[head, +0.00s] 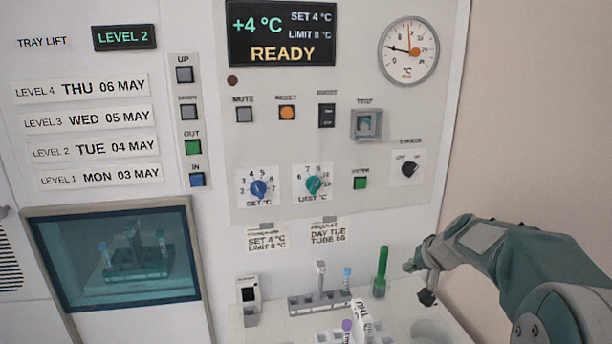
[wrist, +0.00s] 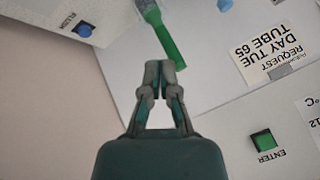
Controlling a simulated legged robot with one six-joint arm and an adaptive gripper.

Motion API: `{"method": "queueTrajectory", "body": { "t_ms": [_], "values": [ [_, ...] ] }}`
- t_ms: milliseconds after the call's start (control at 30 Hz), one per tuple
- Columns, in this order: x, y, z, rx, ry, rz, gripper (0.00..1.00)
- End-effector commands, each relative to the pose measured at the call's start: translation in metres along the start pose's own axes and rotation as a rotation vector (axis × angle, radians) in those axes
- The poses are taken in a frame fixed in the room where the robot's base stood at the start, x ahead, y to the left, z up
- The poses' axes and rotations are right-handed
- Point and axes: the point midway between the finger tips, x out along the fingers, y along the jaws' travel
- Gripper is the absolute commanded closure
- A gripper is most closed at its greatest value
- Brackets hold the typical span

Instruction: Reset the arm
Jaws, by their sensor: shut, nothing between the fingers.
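My arm (head: 500,255) reaches in from the right in the head view, bent, with my gripper (head: 411,266) in front of the lower panel, just right of a green marker-like stick (head: 381,272). In the wrist view my gripper (wrist: 157,67) has its fingertips together with nothing between them. The green stick (wrist: 168,45) shows just beyond the fingertips there; I cannot tell the exact gap. The gripper looks small and partly turned away in the head view.
A work shelf below the panel bears a tube rack (head: 318,302), a white device (head: 246,300) and a purple-capped tube (head: 347,326). A window (head: 120,258) at left shows a tube tray inside. The display (head: 282,33) reads +4 °C READY. A wall stands at right.

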Motion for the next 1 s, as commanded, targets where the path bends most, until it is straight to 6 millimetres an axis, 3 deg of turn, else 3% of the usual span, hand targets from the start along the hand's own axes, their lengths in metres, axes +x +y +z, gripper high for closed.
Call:
{"method": "queueTrajectory", "body": {
  "t_ms": [33,200,400,600,800,1000],
  "values": [
    [-0.017,-0.014,0.013,-0.027,-0.01,0.005,1.0],
    [-0.06,-0.044,0.061,-0.1,-0.054,0.038,1.0],
    [-0.106,-0.063,0.123,-0.18,-0.092,0.089,1.0],
    [-0.144,-0.064,0.188,-0.255,-0.115,0.152,1.0],
    [-0.171,-0.052,0.248,-0.319,-0.12,0.222,1.0],
    [-0.181,-0.039,0.28,-0.35,-0.117,0.267,1.0]
  ]
}}
